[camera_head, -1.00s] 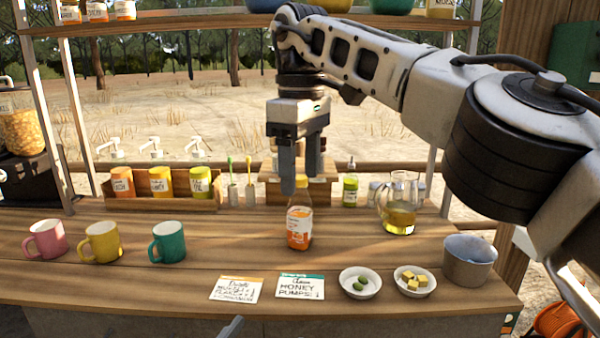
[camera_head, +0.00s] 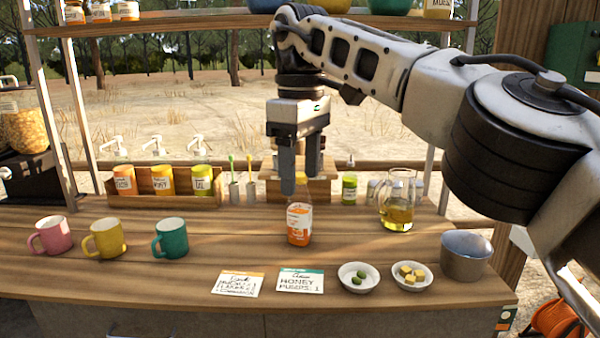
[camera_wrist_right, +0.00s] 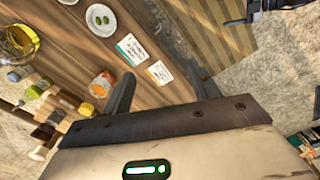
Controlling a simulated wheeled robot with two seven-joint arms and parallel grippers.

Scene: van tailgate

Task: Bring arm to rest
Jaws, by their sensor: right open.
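My right gripper (camera_head: 301,182) is open and empty, pointing down over the counter. Its fingertips also show in the right wrist view (camera_wrist_right: 160,85), with nothing between them. In the wrist view this bottle (camera_wrist_right: 101,85) is outside the jaws, beside one finger. A dark part at the top right edge of the wrist view may be my left gripper (camera_wrist_right: 262,10); its jaws cannot be made out. The head view does not clearly show my left arm.
On the counter (camera_head: 200,270) stand pink (camera_head: 52,236), yellow (camera_head: 106,238) and teal mugs (camera_head: 171,238), two cards (camera_head: 300,280), two small bowls (camera_head: 358,286), a grey pot (camera_head: 466,258) and a glass jug (camera_head: 398,205). A canister rack (camera_head: 165,200) is behind.

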